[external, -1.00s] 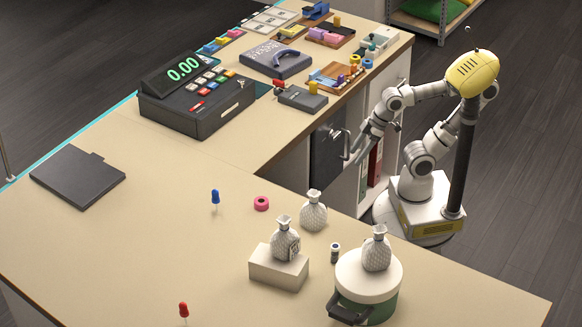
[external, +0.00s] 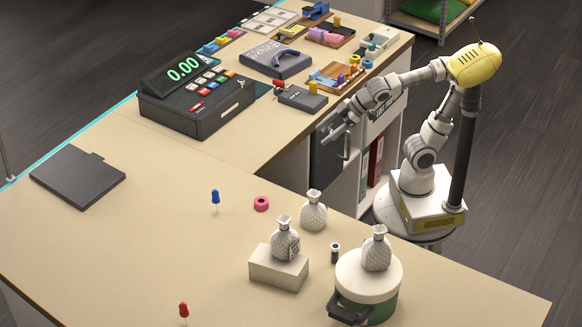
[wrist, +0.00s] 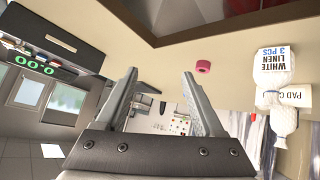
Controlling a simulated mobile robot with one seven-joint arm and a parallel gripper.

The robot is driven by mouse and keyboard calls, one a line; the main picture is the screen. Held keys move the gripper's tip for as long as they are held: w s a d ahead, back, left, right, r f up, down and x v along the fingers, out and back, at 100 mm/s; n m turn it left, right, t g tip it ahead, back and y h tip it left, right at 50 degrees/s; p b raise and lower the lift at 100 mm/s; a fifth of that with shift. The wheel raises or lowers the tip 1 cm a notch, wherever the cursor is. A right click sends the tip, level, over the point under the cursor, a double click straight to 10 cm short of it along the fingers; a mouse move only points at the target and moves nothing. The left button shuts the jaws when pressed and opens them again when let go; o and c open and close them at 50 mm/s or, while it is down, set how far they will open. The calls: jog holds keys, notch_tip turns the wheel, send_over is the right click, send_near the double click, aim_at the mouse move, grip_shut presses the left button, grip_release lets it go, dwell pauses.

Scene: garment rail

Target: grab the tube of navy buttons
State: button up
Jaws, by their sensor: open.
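A small dark tube with a pale cap (external: 335,252) stands upright on the counter in the external view, between the white block and the lidded pot. It fits the tube of navy buttons, but its contents are too small to make out. I cannot make it out in the wrist view. My gripper (external: 326,134) is beyond the counter's inner edge, well away from the tube, up and left of my base. In the wrist view my gripper (wrist: 160,74) has its two fingers spread with nothing between them.
Patterned white bags stand by the tube: one on the counter (external: 313,211), one on the white block (external: 278,270), one on the pot (external: 367,279). The cash register (external: 197,105) stands farther back.

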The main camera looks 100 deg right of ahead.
jog(key=w+a+n+t+y+p, duration=0.1)
jog(key=w+a+n+y+p, duration=0.2)
jog(key=a, duration=0.5)
jog(key=w+a+n+t+y+p, duration=0.1)
jog(key=w+a+n+y, duration=0.25)
jog(key=a, duration=0.55)
jog(key=s+a+f+n+g+y+p, duration=0.2)
jog(key=s+a+n+g+y+p, duration=0.3)
jog(key=a, duration=0.7)
jog(key=y+b, duration=0.2)
jog(key=b, duration=0.1)
send_near(334, 254)
jog(key=shift+m+t+h, duration=0.25)
jog(key=shift+m+t, duration=0.15)
jog(key=shift+m, duration=0.05)
jog(key=b+x, duration=0.1)
jog(key=x, duration=0.1)
jog(key=b+x, duration=0.1)
jog(key=x, duration=0.2)
jog(key=shift+s+a+f+b, duration=0.1)
jog(key=shift+a+f+b, duration=0.1)
jog(key=shift+f+b, duration=0.2)
jog(key=shift+b+x, duration=0.6)
jog(key=shift+x, duration=2.4)
jog(key=shift+a+r, duration=0.1)
jog(key=shift+r, duration=0.05)
grip_shut()
